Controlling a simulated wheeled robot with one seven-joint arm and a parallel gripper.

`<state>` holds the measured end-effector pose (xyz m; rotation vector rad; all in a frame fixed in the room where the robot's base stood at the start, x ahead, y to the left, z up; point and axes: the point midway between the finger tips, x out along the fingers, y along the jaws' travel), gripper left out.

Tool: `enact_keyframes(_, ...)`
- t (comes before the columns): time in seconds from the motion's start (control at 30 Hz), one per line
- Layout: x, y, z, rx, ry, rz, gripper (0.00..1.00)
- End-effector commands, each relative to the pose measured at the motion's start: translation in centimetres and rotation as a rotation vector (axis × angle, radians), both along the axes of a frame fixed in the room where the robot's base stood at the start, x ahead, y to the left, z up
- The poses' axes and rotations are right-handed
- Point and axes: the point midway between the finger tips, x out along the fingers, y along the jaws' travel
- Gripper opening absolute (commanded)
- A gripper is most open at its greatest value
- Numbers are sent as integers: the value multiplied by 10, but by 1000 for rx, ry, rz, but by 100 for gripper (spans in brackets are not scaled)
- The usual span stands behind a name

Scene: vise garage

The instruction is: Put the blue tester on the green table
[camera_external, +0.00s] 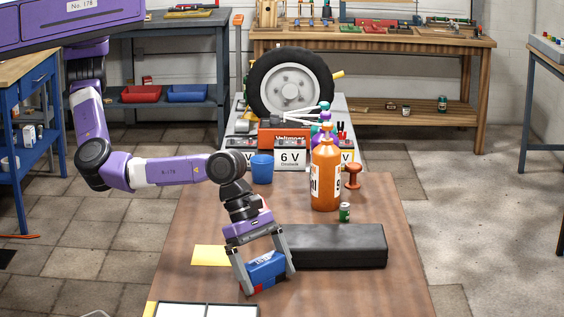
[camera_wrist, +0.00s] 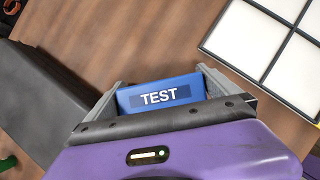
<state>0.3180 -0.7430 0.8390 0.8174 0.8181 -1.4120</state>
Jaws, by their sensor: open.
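The blue tester (camera_external: 265,268) is a small blue block at the near part of the brown wooden table (camera_external: 340,290). My gripper (camera_external: 268,281) reaches down over it with one finger on each side. The jaws are open, and I cannot tell whether a finger touches it. In the wrist view the tester (camera_wrist: 160,88), labelled TEST, lies between the fingers of my gripper (camera_wrist: 160,80). Its underside is hidden, but it seems to rest on the tabletop. I cannot make out a table that is clearly green in either view.
A black case (camera_external: 335,246) lies just right of the tester, with a yellow sheet (camera_external: 210,255) to the left. A white-panelled tray (camera_external: 205,310) is at the near edge. An orange bottle (camera_external: 325,180), green can (camera_external: 345,212) and blue cup (camera_external: 262,168) stand farther back. The table's right front is clear.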

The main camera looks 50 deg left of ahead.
Motion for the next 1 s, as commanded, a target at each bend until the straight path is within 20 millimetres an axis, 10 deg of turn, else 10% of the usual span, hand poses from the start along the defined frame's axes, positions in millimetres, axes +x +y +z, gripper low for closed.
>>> enact_keyframes(0.27, 0, -2, -3, 0, 0, 0, 100)
enact_keyframes(0.6, 0, -2, -2, -1, 0, 0, 39)
enact_keyframes(1.0, 1, -2, 10, -3, 0, 1, 39)
